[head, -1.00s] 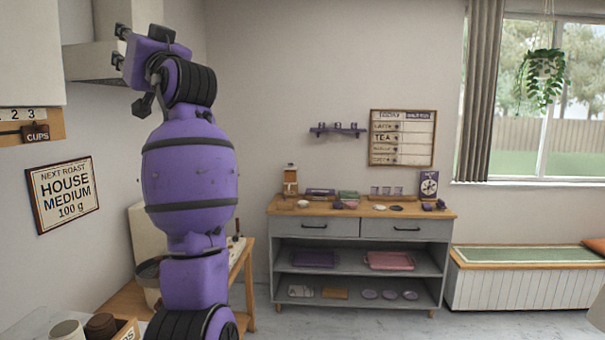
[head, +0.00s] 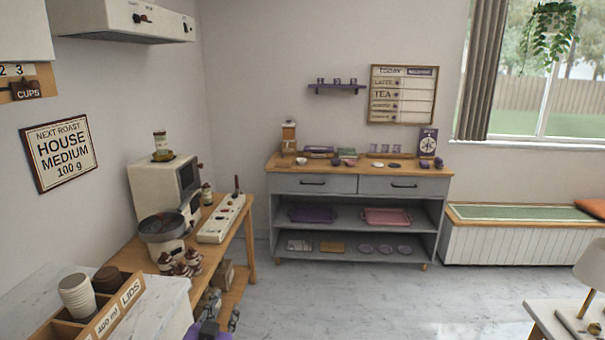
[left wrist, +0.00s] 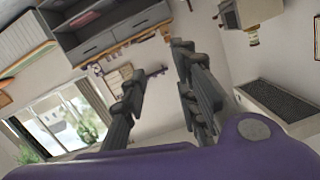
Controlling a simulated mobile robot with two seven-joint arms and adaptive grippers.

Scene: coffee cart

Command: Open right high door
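A plain white wall cabinet (head: 24,32) is cut off at the upper left corner of the head view. Only its lower part shows; no handle or door seam can be made out, so I cannot tell which door is the right high one. My left gripper (head: 222,308) is at the bottom edge of the head view, low and well away from the cabinet. In the left wrist view its two dark fingers (left wrist: 155,75) stand apart with nothing between them. My right gripper is out of view.
A white hood (head: 120,22) juts from the left wall beside the cabinet. Below are a marble counter with a cup-and-lid organizer (head: 95,318) and a wooden table with a roaster (head: 160,190). A grey sideboard (head: 355,185) stands at the back; the middle floor is clear.

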